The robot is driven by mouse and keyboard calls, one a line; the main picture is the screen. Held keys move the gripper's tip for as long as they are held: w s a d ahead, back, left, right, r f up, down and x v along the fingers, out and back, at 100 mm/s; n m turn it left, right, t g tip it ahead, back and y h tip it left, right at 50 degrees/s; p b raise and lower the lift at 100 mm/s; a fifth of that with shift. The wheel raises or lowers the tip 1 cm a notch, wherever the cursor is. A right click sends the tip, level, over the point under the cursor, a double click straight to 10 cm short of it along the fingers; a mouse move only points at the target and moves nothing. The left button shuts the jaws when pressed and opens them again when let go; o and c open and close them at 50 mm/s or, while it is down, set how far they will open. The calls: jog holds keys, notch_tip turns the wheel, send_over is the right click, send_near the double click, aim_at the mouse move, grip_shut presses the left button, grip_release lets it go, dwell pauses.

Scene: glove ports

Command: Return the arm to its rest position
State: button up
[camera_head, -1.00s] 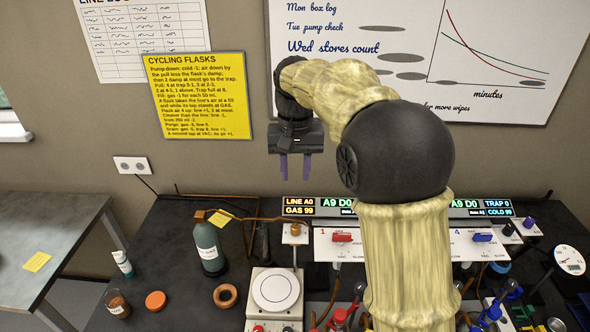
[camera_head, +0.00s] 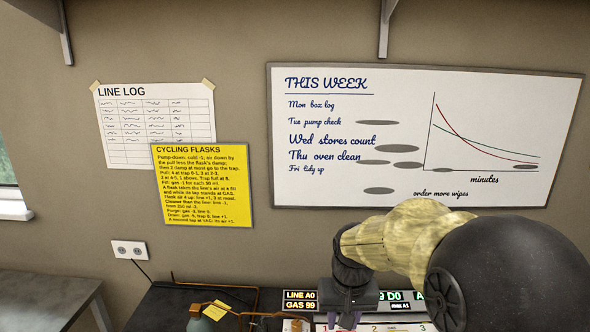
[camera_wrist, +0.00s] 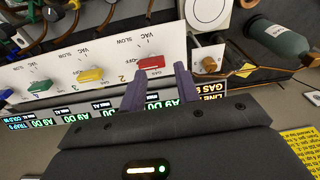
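My arm shows at the lower right in the head view, with my gripper (camera_head: 343,322) hanging down over the back of the bench. Beyond the fingertips is a white valve panel (camera_wrist: 105,68) with a red tap (camera_wrist: 150,63), a yellow tap (camera_wrist: 90,76) and a green tap (camera_wrist: 40,87). I cannot tell how far the fingertips are from the panel, but no contact shows.
Lit displays (camera_head: 300,300) run along the panel. A yellow notice (camera_head: 203,187) and a whiteboard (camera_head: 420,135) hang on the wall. Shelf brackets (camera_head: 386,28) are overhead. Most of the bench is out of the head view.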

jog(key=s+d+f, duration=0.2)
jog(key=s+f, duration=0.1)
jog(key=s, duration=0.3)
jog(key=s+d+f+t, duration=0.1)
jog(key=s+d+f, duration=0.2)
jog(key=s, duration=0.2)
jog(key=shift+s+d+f, duration=0.2)
jog(key=shift+s+f, duration=0.15)
